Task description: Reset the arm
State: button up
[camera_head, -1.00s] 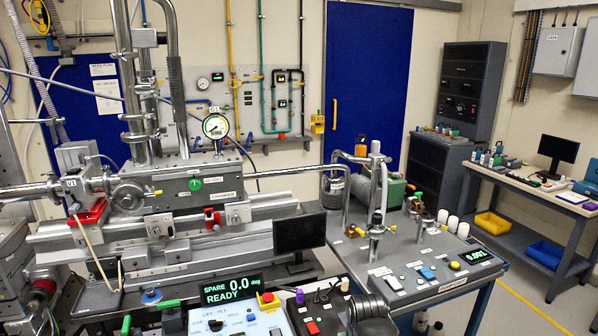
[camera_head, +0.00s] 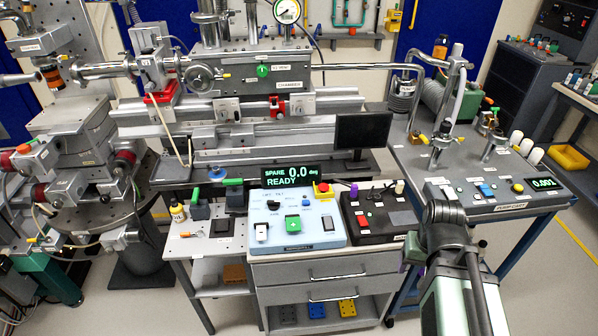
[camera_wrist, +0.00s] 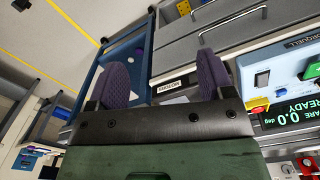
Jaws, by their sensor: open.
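My gripper (camera_wrist: 163,80) shows in the wrist view with its two purple finger pads spread wide and nothing between them. Behind the gap are the grey front of a drawer cabinet (camera_wrist: 185,62) and a small white label. In the head view my arm comes in at the lower right, in front of the cabinet's right side and the pump cart. The fingers are mostly hidden there; only a bit of purple shows beside the arm.
A light blue control box (camera_head: 290,232) with a green button and a red knob sits on the cabinet. The display (camera_head: 290,176) above it reads "SPARE 0.0 deg READY". A dark control box (camera_head: 378,222) is beside it. The pump cart (camera_head: 480,205) stands right. Floor shows at lower right.

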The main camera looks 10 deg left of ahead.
dwell(0.4)
